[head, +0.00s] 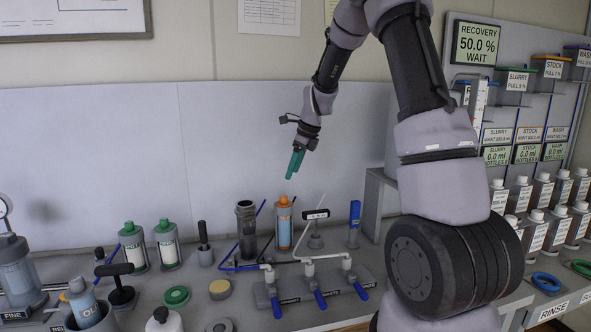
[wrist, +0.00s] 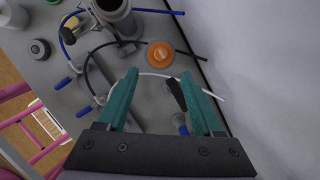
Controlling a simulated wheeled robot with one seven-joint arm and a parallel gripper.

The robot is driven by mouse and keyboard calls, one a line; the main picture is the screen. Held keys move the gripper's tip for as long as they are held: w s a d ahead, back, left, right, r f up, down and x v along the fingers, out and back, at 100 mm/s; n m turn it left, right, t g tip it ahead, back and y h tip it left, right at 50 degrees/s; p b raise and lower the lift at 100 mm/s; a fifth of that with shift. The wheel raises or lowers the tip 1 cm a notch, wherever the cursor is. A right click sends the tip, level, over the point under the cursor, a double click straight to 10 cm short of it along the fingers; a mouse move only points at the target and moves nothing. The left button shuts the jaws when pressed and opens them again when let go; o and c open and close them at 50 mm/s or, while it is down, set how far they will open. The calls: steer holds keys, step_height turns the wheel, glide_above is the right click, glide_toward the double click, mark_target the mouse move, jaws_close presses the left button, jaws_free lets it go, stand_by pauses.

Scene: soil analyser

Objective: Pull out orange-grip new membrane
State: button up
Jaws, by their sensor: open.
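The orange-grip membrane (head: 284,226) stands upright on the bench in the head view, an orange cap over a grey-blue body with a label. In the wrist view its round orange top (wrist: 160,55) shows from above, ahead of the fingertips. My gripper (head: 294,165) has teal fingers, hangs above the membrane and is apart from it. In the wrist view my gripper (wrist: 158,75) is open, with nothing held between its fingers. Whether the membrane sits inside a holder is hard to tell.
A dark open cylinder (head: 246,232) stands just left of the membrane. Blue-handled valves (head: 317,290) and a white tube lie in front. A blue upright piece (head: 354,222) stands to the right. A used-looking cylinder (head: 83,303) sits at the front left. The wall is close behind.

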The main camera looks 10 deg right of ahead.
mark_target(285, 197)
steer(key=w+f, duration=0.1)
steer(key=f, duration=0.2)
steer(key=a+f+m, duration=0.1)
steer(key=f, duration=0.2)
steer(key=w+a+f+m, duration=0.1)
steer(key=f, duration=0.2)
steer(key=shift+w+a+f, duration=0.2)
steer(key=shift+w+f, duration=0.1)
steer(key=shift+f, duration=0.05)
jaws_close()
stand_by(1.2)
